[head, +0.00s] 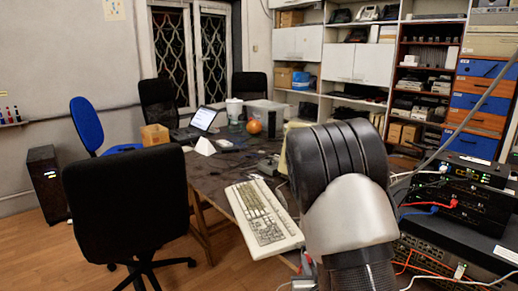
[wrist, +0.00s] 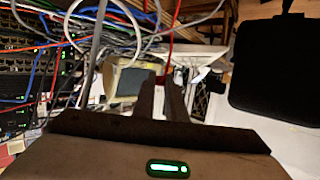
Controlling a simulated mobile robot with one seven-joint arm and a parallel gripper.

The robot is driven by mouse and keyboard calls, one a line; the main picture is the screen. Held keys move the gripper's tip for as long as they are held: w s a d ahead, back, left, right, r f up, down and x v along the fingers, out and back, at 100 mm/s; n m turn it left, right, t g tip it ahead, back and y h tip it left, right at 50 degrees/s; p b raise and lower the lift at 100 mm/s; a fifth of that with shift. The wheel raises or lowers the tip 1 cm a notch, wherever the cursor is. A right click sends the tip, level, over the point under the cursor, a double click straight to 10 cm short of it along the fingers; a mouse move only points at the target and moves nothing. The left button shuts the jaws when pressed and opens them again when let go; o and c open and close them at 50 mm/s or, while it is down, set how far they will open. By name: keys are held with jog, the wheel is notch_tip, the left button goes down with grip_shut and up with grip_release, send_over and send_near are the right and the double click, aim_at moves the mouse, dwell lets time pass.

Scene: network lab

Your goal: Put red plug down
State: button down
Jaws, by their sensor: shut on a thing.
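My gripper (wrist: 162,92) shows in the wrist view, its two dark fingers close together. It is shut on the red plug (wrist: 162,79), of which only a small part shows between the fingertips. A red cable (wrist: 171,42) runs from the plug to the top of the picture. The plug appears held in the air, apart from the network gear at the left. In the head view my own arm covers the middle right, and I cannot make out the gripper or the held plug there.
Stacked network boxes (head: 455,185) with red, blue and white cables stand at the right. A pale keyboard (head: 262,214) lies on the dark table (head: 215,178), left of my arm. An orange ball (head: 254,127) and laptop (head: 203,120) sit farther back. A black chair (head: 125,205) stands left.

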notch_tip(320, 180, up, 21)
jog(key=p, duration=1.9)
jog(key=shift+f, duration=0.2)
jog(key=shift+w+d, duration=0.1)
jog(key=shift+d, duration=0.05)
